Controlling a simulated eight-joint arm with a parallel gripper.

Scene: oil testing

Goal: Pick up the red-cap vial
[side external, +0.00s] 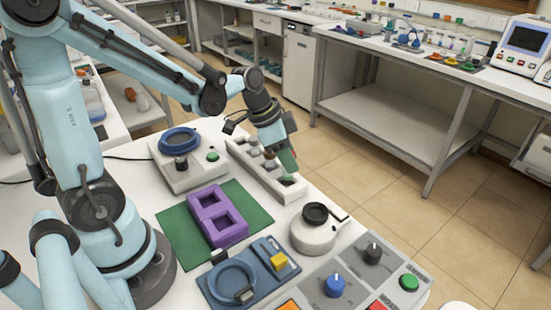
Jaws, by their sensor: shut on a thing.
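My gripper (284,157) is over the right part of a long pale vial rack (258,168), pointing down and tilted. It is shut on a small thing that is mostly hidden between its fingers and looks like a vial. I cannot make out a red cap in this view. Small grey-topped vials (269,154) stand in the rack just left of my gripper. I cannot tell whether the held thing is still in its slot or clear of it.
A purple two-slot holder (215,225) lies on a green mat (178,232). A white round device with a black top (314,228) stands close to the rack's right end. A blue-ringed device (181,140) is left of the rack. A control panel (350,270) fills the front right.

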